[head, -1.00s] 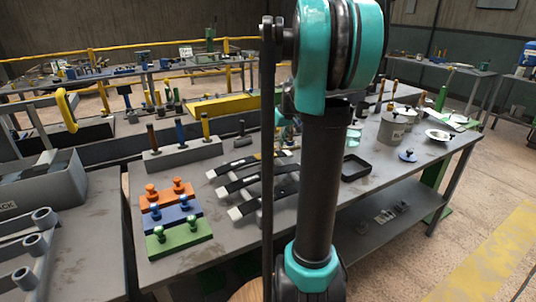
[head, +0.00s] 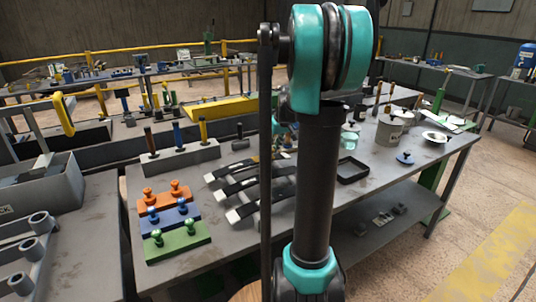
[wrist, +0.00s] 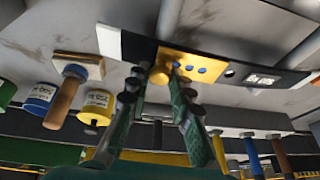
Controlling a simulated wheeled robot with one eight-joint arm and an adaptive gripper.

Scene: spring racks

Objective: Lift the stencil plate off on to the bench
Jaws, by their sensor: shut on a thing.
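The stencil plate (wrist: 205,66) is a small yellow plate with blue round spots, seen in the wrist view. It lies on or just over a dark strip (wrist: 290,80) with a white label; I cannot tell if there is a gap. My gripper (wrist: 166,76) is shut on the yellow knob at the plate's left end. In the head view my own arm hides the gripper and most of the plate's surroundings. The grey bench (head: 225,258) carries several dark strips (head: 232,193) with pale ends on a rack, left of my arm.
Orange, blue and green (head: 178,243) knobbed blocks stand at left. Blue (wrist: 40,98) and yellow (wrist: 95,104) labelled cans and a wooden-handled brush (wrist: 66,98) are near the gripper.

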